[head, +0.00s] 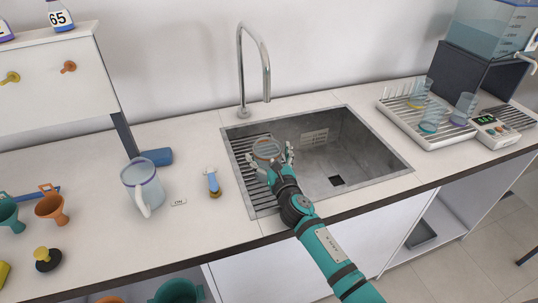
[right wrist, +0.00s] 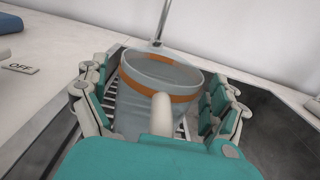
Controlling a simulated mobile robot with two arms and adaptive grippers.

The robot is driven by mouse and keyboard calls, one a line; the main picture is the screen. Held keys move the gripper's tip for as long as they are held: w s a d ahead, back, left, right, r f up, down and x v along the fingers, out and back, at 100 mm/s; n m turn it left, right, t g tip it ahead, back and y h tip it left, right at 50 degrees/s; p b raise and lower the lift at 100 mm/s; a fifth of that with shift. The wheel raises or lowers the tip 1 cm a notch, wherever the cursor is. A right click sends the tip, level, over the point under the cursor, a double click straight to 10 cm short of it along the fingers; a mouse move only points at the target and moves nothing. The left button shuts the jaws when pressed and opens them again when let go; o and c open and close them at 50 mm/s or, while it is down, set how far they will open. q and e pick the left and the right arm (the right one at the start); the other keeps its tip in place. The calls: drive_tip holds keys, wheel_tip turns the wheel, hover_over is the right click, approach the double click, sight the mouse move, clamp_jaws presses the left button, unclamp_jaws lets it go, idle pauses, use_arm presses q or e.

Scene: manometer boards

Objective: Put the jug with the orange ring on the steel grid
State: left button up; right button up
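The jug with the orange ring (head: 267,149) is a clear grey jug with a pale handle. It appears upright over the steel grid (head: 243,149), the slatted left part of the sink; its base is hidden. In the right wrist view the jug (right wrist: 150,115) is between the fingers, its handle towards me. My right gripper (head: 272,166) has its fingers spread on both sides of the jug. Slats of the grid (right wrist: 110,98) show between the left finger and the jug. My left gripper is not in view.
Another jug with a purple-blue rim (head: 143,188) stands on the counter left of the sink (head: 365,147). A tap (head: 266,70) rises behind. A white tray with glasses (head: 440,140) is at right.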

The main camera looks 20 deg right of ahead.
drive_tip(key=shift+r, duration=0.25)
drive_tip(key=s, duration=1.2)
drive_tip(key=shift+d, duration=0.15)
